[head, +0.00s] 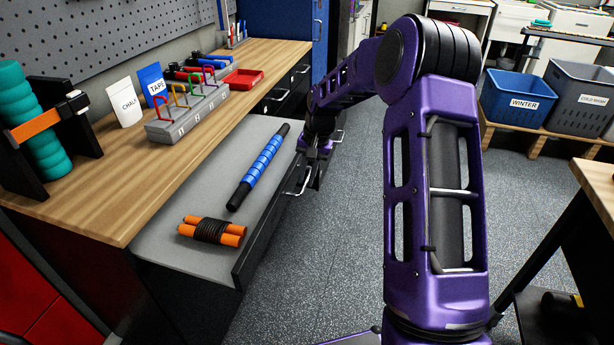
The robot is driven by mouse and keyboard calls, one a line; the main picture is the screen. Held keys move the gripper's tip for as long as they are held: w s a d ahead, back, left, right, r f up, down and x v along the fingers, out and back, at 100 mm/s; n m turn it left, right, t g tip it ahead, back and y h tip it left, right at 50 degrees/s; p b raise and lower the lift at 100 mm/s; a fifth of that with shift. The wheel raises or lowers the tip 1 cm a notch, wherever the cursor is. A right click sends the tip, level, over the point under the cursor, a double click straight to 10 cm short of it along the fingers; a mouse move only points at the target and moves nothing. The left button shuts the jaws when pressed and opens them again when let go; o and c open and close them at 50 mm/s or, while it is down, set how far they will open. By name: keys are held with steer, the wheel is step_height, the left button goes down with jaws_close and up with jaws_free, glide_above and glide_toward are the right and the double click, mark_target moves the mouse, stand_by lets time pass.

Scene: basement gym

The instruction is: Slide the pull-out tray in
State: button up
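The pull-out tray (190,222) is extended from under the wooden worktop, with a grey surface and a dark front panel. On it lie a blue massage roller stick (262,165) and a black-corded bundle with orange handles (212,231). A silver bar handle (300,180) shows on the tray's front. My gripper (314,172) is at the far part of the front panel, pointing down close beside the handle. It is small and dark here, so I cannot tell whether it touches the handle or how its fingers stand.
The worktop (185,130) carries a grey rack of coloured loops (188,112), white and blue pouches, a red tray (243,78) and a teal roller (35,130). Dark drawers (285,95) stand beyond. Grey floor (330,235) is open right of the tray.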

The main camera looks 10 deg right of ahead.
jaws_close()
steer(key=shift+a, duration=0.1)
stand_by(1.1)
steer(key=p, duration=0.5)
glide_toward(218, 172)
steer(key=x, duration=0.5)
steer(key=shift+s, duration=0.1)
steer(key=shift+a, duration=0.15)
steer(key=o, duration=0.5)
jaws_free()
